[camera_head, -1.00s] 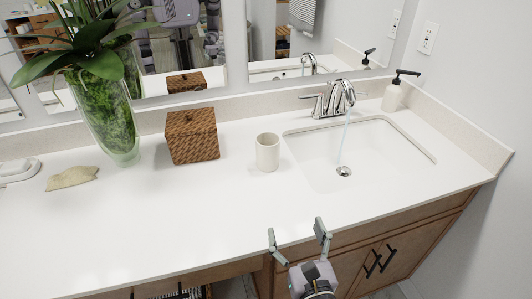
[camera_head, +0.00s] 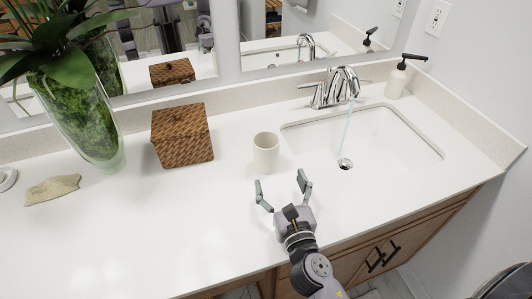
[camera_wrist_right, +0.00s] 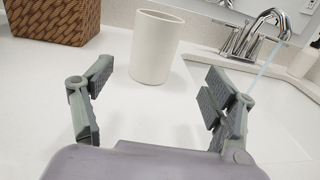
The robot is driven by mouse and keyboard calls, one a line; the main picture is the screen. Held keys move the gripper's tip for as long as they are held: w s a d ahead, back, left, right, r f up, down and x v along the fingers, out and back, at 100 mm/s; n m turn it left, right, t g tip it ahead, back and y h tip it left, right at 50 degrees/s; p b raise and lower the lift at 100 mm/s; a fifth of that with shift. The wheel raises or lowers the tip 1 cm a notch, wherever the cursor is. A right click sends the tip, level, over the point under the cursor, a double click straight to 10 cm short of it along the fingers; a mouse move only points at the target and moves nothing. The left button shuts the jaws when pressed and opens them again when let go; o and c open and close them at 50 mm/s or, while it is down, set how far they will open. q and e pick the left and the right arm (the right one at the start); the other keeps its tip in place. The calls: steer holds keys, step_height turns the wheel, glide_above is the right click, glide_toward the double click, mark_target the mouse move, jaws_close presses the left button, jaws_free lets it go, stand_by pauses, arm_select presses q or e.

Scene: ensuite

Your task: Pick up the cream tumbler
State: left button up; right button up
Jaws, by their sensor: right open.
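The cream tumbler (camera_head: 266,153) stands upright on the white counter, between the wicker box and the sink. My right gripper (camera_head: 281,184) is open and empty over the counter, just in front of the tumbler and apart from it. In the right wrist view the tumbler (camera_wrist_right: 155,47) shows ahead, beyond the open fingers of the right gripper (camera_wrist_right: 160,105) and a little left of the middle between them. My left gripper is not in view.
A wicker box (camera_head: 182,136) stands left of the tumbler, with a glass vase of greenery (camera_head: 80,120) farther left. The sink (camera_head: 375,145) is at the right, with water running from its faucet (camera_head: 335,88). A soap dispenser (camera_head: 396,80) stands behind it. The front left counter is clear.

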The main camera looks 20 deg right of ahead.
mark_target(269, 160)
steer(key=w+p, duration=0.1)
steer(key=w, duration=0.4)
steer(key=shift+w+d, duration=0.15)
steer(key=shift+w, duration=0.8)
steer(key=w, duration=0.2)
steer(key=w+p, duration=0.1)
steer(key=shift+w+a+r, duration=0.15)
steer(key=shift+w+a, duration=0.05)
steer(key=shift+w, duration=0.7)
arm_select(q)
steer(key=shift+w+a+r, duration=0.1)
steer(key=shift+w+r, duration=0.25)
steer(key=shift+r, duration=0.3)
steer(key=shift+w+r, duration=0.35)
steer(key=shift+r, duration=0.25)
arm_select(e)
steer(key=shift+d, duration=0.1)
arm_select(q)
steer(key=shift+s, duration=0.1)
arm_select(e)
steer(key=shift+s, duration=0.1)
steer(key=shift+c, duration=0.4)
steer(key=shift+c, duration=0.7)
steer(key=c, duration=1.2)
